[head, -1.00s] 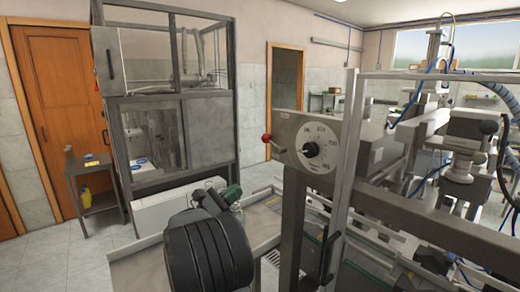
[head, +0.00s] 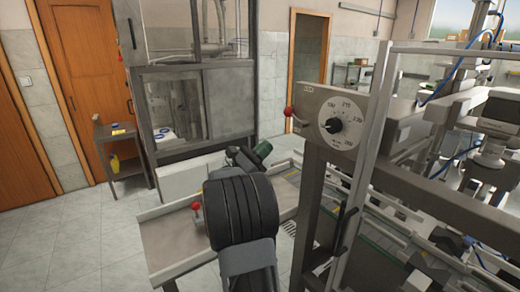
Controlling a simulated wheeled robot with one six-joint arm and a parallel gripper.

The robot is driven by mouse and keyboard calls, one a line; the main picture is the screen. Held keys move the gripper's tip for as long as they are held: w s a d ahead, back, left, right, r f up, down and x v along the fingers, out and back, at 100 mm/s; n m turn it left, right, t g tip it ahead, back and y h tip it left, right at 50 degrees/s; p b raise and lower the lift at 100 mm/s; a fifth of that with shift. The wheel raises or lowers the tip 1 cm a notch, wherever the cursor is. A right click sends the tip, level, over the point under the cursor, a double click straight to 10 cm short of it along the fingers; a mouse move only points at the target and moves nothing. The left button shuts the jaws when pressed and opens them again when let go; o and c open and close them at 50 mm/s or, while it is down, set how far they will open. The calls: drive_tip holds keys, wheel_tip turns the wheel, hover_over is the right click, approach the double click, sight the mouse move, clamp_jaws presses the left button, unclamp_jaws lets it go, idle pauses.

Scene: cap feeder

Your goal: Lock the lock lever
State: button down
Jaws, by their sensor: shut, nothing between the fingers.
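A lever with a red ball knob (head: 289,111) sticks out at the left side of a grey panel with a round white dial (head: 344,121). A second red knob (head: 196,205) stands on the tray-like machine bed, just left of my black ribbed arm. I cannot tell from the picture which of the two is the lock lever. My arm reaches up from the bottom middle and ends in dark parts with a green cap, left of the dial panel and apart from it. My gripper's fingers cannot be made out behind the arm.
The grey upright post (head: 311,215) under the dial panel stands close to the right of my arm. The metal bed (head: 175,245) lies around my arm. A glazed cabinet (head: 185,95) and a small side table (head: 119,150) stand behind. The floor at left is clear.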

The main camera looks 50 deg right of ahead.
sight(295, 118)
drive_tip(key=s+d+r+p, duration=0.2)
drive_tip(key=d+r+p, duration=0.1)
drive_tip(key=r, duration=0.4)
drive_tip(key=shift+s+d, duration=0.3)
drive_tip(key=shift+d, duration=0.5)
drive_tip(key=shift+a+m, duration=0.1)
drive_tip(key=shift+m, duration=0.3)
